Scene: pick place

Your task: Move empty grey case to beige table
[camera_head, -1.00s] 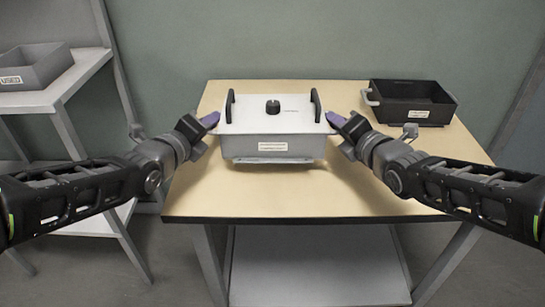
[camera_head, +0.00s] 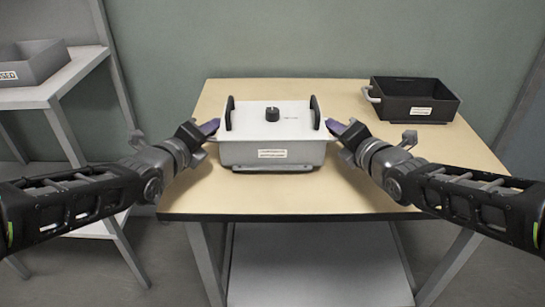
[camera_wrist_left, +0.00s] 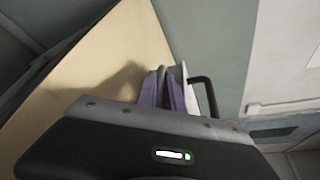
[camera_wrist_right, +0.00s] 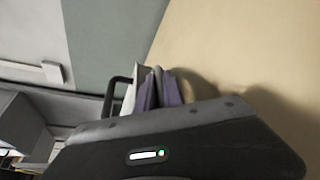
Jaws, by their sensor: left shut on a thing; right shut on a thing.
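The light grey case (camera_head: 265,152) has a flat lid, two black upright handles, a black knob and a label on its front. It is upright over the near middle of the beige table (camera_head: 300,195), low at or just above the top; I cannot tell if it fully rests. Its inside is hidden by the lid. My left gripper (camera_head: 209,127) is shut on the case's left rim, and its purple fingers show in the left wrist view (camera_wrist_left: 163,92). My right gripper (camera_head: 337,127) is shut on its right rim, with purple fingers in the right wrist view (camera_wrist_right: 160,90).
A black open bin (camera_head: 415,101) with a label stands at the table's back right. A grey bin (camera_head: 38,62) sits on a white shelf stand (camera_head: 65,82) at the left.

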